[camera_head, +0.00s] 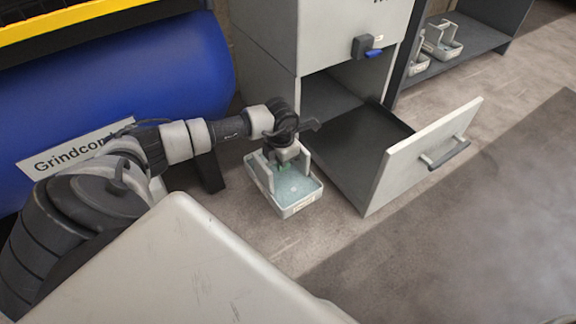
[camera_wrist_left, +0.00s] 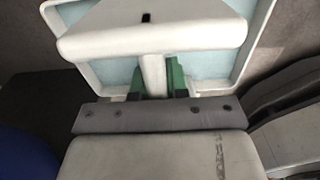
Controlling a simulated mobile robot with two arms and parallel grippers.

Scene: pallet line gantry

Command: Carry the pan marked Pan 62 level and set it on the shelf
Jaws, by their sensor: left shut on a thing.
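A pale grey pan (camera_head: 292,207) with a light blue inside and a raised handle frame hangs from my left gripper (camera_head: 284,163), left of the open drawer. My left gripper is shut on the pan's handle; in the left wrist view its green fingers (camera_wrist_left: 158,77) close on the handle's middle bar, and the pan (camera_wrist_left: 205,30) fills the top. The pan looks about level. A small label shows on its front, too small to read. A shelf (camera_head: 462,38) at the upper right holds two similar pans (camera_head: 443,45). My right gripper is not in view.
A grey cabinet (camera_head: 325,35) has its lower drawer (camera_head: 365,145) pulled out, with its front panel (camera_head: 425,155) standing between my left gripper and the open floor. A blue tank (camera_head: 120,85) is behind my left arm. The floor (camera_head: 490,130) at the right is clear.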

